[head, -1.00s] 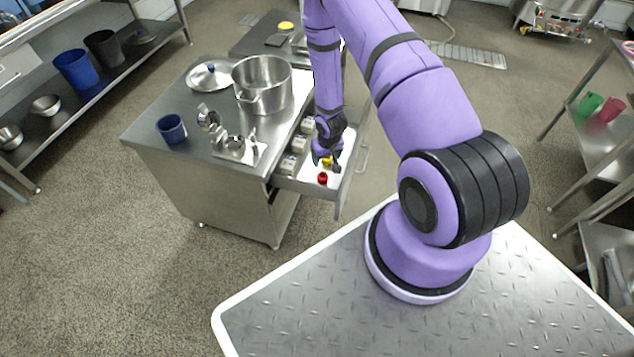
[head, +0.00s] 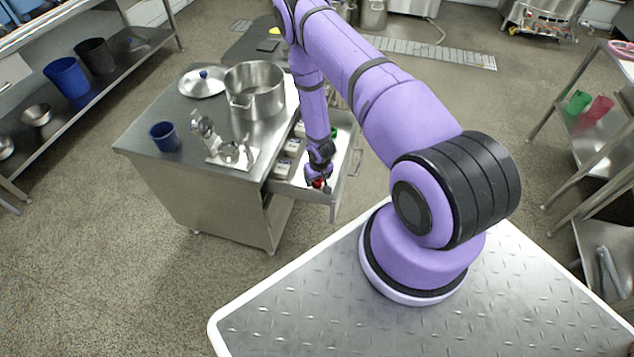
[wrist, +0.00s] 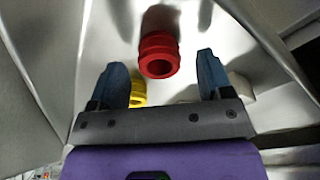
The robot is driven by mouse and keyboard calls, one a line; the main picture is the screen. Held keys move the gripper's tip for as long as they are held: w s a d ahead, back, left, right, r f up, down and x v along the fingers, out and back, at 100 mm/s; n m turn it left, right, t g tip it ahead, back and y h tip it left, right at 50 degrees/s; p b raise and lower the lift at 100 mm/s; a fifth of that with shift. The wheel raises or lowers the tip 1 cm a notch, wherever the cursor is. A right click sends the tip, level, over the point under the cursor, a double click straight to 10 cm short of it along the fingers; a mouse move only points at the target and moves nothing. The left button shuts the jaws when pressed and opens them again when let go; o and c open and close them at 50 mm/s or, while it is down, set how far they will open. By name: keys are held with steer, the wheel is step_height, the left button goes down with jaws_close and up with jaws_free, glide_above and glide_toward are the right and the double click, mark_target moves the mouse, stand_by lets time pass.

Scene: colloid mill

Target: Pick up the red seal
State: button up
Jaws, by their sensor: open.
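The red seal (wrist: 159,56) is a short hollow red ring in the open drawer (head: 336,165). In the wrist view it lies between and just beyond the two blue fingertips of my gripper (wrist: 160,72). The fingers are spread apart, with a gap on each side of the seal. In the head view my gripper (head: 318,183) is down in the front part of the drawer. It hides part of the red seal (head: 317,184) there. A yellow ring (wrist: 138,92) shows behind the left finger, close to the seal.
White blocks (head: 292,147) line the drawer's left side, and a pale block (wrist: 241,86) sits near my right finger. A green item (head: 334,132) lies farther back. The drawer walls are close around. A steel pot (head: 255,90) and blue cup (head: 165,136) stand on the cabinet.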

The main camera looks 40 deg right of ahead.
steer(key=shift+f, duration=0.6)
steer(key=c, duration=1)
